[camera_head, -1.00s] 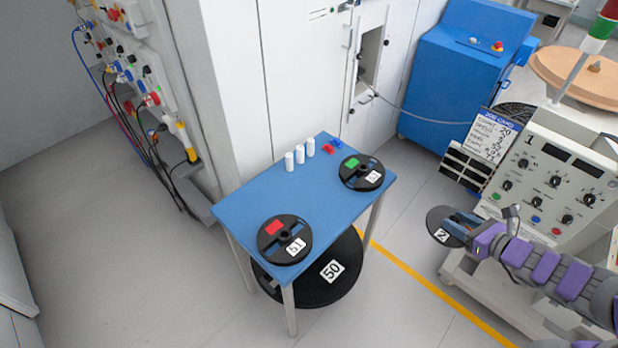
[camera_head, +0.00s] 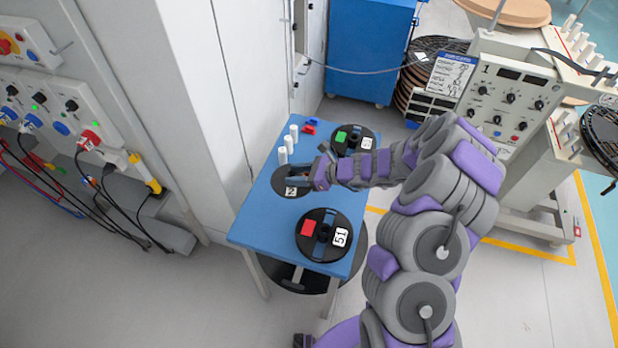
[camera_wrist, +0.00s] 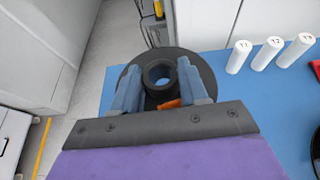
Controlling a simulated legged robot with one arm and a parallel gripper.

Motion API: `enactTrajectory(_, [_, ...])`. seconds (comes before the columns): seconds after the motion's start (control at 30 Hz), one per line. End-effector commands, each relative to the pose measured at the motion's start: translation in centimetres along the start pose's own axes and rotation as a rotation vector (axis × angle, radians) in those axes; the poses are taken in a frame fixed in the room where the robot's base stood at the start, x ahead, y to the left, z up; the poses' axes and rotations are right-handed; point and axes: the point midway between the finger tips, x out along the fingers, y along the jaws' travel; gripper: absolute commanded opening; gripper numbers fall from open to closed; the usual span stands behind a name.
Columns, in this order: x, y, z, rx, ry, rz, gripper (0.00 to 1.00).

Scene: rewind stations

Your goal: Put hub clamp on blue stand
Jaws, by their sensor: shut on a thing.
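The hub clamp, as I take it, is the black disc (camera_head: 281,178) with a raised ring hub and a white label "2". My gripper (camera_head: 303,181) is shut on its hub. In the wrist view, the fingers lie on both sides of the hub of the disc (camera_wrist: 199,69), with a bit of orange showing below it. The blue stand is the blue-topped table (camera_head: 262,221); it also shows in the wrist view (camera_wrist: 250,105). The disc is over the table's left part, flat or nearly so. I cannot tell whether it touches the top.
On the table are a black reel "51" (camera_head: 318,252) with a red patch, another reel (camera_head: 366,134) with a green patch, several white cylinders (camera_head: 288,143) and small red and blue pieces (camera_head: 308,129). A large disc (camera_head: 285,275) lies beneath. The wall cabinet (camera_head: 205,130) is close at left.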

Motion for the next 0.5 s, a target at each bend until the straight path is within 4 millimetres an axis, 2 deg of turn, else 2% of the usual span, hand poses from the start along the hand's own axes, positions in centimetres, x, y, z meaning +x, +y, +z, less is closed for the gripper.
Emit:
enactTrajectory(0.03, [2.2,1.2,0.1,-0.017,0.005,0.035,0.01])
enactTrajectory(0.1, [4.7,2.4,0.4,-0.04,0.009,0.067,0.01])
enactTrajectory(0.2, [7.3,3.8,0.5,-0.061,0.014,0.097,0.01])
enactTrajectory(0.37, [9.3,4.7,0.0,-0.072,0.019,0.114,0.01])
enactTrajectory(0.5, [10.0,4.7,-1.9,-0.073,0.019,0.115,0.01])
